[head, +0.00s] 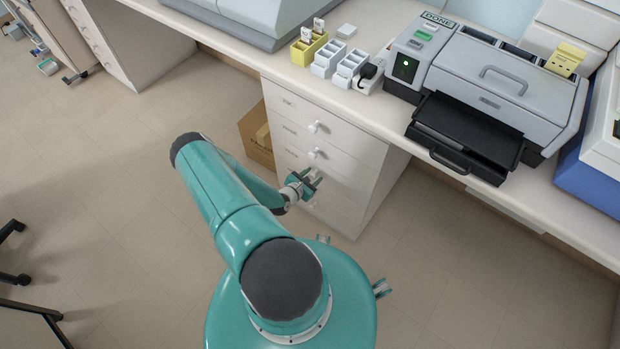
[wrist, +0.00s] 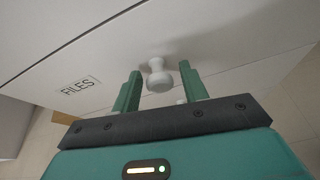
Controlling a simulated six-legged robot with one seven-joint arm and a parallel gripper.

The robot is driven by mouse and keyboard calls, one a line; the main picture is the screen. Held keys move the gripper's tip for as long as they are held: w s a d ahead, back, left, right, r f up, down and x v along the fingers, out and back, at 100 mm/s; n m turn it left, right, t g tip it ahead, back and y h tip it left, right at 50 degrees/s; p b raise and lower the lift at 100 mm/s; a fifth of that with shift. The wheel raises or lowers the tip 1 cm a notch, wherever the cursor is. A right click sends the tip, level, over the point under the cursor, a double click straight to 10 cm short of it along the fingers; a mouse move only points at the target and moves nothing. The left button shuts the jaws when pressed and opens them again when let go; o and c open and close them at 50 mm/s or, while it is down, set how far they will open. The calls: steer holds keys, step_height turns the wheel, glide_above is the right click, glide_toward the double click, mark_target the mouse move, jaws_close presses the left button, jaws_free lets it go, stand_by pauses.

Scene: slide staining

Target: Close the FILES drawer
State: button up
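The FILES drawer (wrist: 120,72) shows in the wrist view as a white front with a FILES label (wrist: 78,86) and a pale round knob (wrist: 158,76). My gripper (head: 308,181) is at the front of the white drawer cabinet (head: 376,190) in the head view, around the third knob down. In the wrist view its two green fingers are apart, one on each side of the knob, with gaps showing. I cannot tell from these views how far the drawer stands out; my gripper partly hides it in the head view.
The worktop above carries a grey machine (head: 490,82) with a black tray (head: 465,135) jutting over the front edge, and small white and yellow racks (head: 308,48). A cardboard box (head: 257,135) stands left of the cabinet. The floor in front is mostly clear.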

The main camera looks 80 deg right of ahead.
steer(key=shift+o, duration=0.2)
steer(key=shift+w+a, duration=0.15)
steer(key=shift+w+a+r, duration=0.1)
steer(key=shift+w+a, duration=0.05)
steer(key=shift+a, duration=0.1)
steer(key=v, duration=1.3)
steer(key=shift+r, duration=0.1)
